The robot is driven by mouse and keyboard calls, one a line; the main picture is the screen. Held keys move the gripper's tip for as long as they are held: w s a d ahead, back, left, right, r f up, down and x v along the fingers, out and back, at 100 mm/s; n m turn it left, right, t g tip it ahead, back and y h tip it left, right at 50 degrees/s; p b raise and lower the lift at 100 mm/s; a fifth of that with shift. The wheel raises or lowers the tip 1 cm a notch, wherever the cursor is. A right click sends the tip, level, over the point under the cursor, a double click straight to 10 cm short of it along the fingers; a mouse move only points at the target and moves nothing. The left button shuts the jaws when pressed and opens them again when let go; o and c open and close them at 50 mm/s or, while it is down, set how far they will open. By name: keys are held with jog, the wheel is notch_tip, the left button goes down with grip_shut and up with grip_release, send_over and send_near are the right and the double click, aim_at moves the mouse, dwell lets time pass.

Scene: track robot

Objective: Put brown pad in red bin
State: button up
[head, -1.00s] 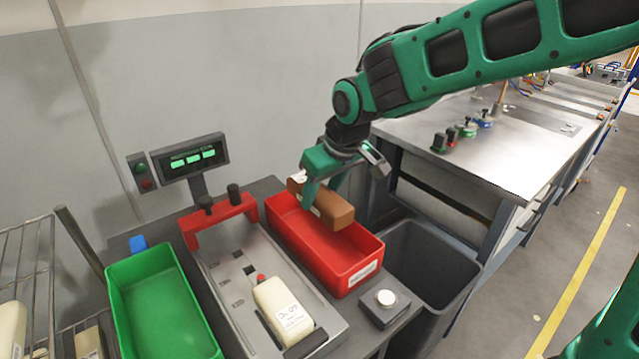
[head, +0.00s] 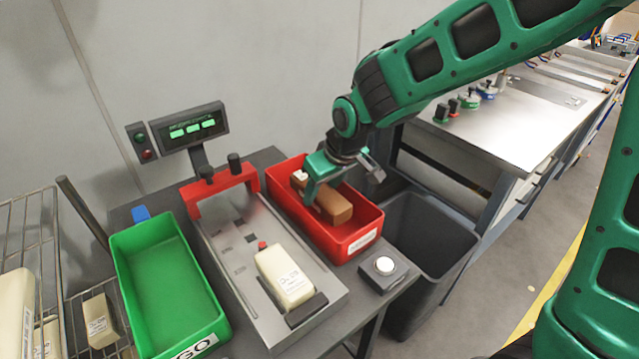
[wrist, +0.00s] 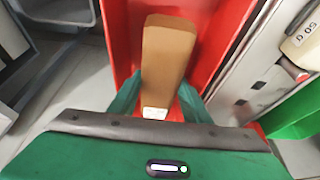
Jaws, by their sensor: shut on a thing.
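The brown pad (head: 333,207) is a long brown block with a whitish end. My green gripper (head: 314,186) is shut on it near the whitish end. The red bin (head: 368,231) stands on the bench, and the pad is inside its outline, low between the walls. I cannot tell if the pad touches the bin floor. In the wrist view the pad (wrist: 167,50) points away between my fingers (wrist: 158,98), with the red bin (wrist: 228,60) around it. Part of the bin's far end is hidden behind my gripper.
A green bin (head: 165,270) stands at the left. Between the bins is a metal fixture with a red bracket (head: 222,190) and a cream block (head: 285,275). A button box (head: 384,268) sits by the red bin's near end. A dark open waste bin (head: 430,235) stands to the right.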

jog(key=shift+f, duration=0.25)
jog(key=o, duration=1.1)
jog(key=v, duration=1)
jog(key=shift+s+d+r, duration=0.1)
jog(key=shift+d+r, duration=0.05)
jog(key=shift+r, duration=0.15)
jog(key=shift+d, duration=0.1)
